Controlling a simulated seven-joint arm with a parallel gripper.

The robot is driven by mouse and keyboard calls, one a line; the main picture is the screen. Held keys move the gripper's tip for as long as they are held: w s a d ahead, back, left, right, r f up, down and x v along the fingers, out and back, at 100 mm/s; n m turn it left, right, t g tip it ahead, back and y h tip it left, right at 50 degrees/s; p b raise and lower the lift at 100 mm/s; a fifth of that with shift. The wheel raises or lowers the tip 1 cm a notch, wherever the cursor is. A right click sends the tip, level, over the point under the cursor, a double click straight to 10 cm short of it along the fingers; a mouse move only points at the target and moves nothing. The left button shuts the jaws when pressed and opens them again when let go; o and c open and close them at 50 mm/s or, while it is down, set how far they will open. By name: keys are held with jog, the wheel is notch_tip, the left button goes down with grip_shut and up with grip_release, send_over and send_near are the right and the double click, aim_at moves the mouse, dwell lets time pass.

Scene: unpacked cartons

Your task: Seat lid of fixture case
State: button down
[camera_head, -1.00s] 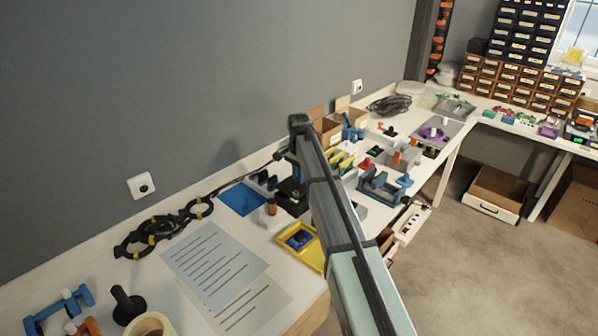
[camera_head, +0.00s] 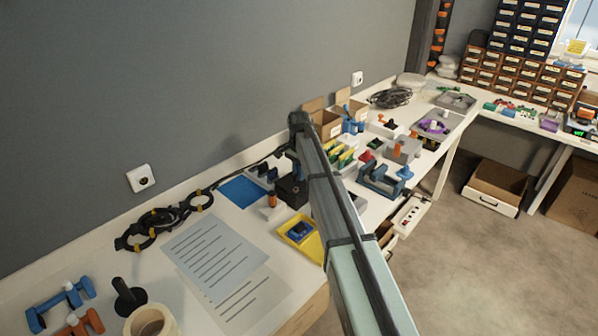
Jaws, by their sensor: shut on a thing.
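A small black box (camera_head: 292,194), which looks like the fixture case, stands on the white bench beside the blue mat (camera_head: 240,190). My gripper (camera_head: 294,170) points down from the wrist directly over this box. My forearm covers the right side of the box, and the fingers are small and dark. The gripper is shut on a dark piece at the top of the box, apparently the lid. I cannot tell whether the lid lies flat on the rim or stands slightly off it.
A yellow tray (camera_head: 300,229) with a dark blue part and an orange-topped piece (camera_head: 272,202) stand close in front. Grey holders (camera_head: 262,173) stand behind left. Blue clamps (camera_head: 381,181) and open cartons (camera_head: 325,124) lie beyond my arm. Paper sheets (camera_head: 215,255) cover the near bench.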

jog(key=shift+f, duration=0.4)
jog(key=c, duration=1.1)
grip_release()
jog(key=shift+o, duration=0.2)
notch_tip(320, 180, up, 14)
